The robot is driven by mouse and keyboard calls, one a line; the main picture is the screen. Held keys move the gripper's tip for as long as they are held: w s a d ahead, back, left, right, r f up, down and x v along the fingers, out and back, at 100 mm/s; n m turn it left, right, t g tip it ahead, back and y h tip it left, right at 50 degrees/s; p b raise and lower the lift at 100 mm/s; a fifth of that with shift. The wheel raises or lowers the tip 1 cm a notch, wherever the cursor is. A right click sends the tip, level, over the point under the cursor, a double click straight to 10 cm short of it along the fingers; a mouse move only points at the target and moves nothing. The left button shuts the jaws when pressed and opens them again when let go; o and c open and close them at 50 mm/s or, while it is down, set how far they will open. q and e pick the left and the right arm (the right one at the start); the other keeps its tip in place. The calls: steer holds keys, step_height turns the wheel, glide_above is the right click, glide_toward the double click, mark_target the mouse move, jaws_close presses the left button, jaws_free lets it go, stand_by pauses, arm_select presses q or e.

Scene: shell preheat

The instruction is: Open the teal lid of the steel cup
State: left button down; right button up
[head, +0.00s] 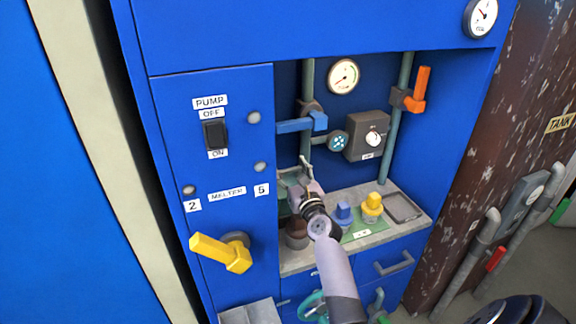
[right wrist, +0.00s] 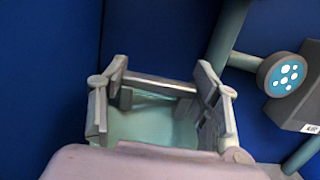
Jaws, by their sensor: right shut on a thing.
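My right gripper (head: 296,173) reaches into the recess of the blue cabinet, above the left part of the grey counter. In the right wrist view its two fingers (right wrist: 163,84) stand on either side of a pale teal surface, which looks like the teal lid (right wrist: 150,126). The gripper is shut on it. A thin steel-coloured edge shows along the lid's far side. The steel cup's body cannot be made out; my gripper and arm cover that spot in the head view. My left gripper is not in view.
A brown pot (head: 296,238) stands below my gripper. Blue (head: 344,213) and yellow (head: 372,206) pieces stand right of my arm. A yellow lever (head: 221,252) sticks out at left.

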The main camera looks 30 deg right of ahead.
steer(key=shift+f, duration=0.2)
steer(key=o, duration=1.7)
steer(key=shift+r, duration=0.1)
steer(key=v, duration=1.2)
steer(key=shift+r, duration=0.1)
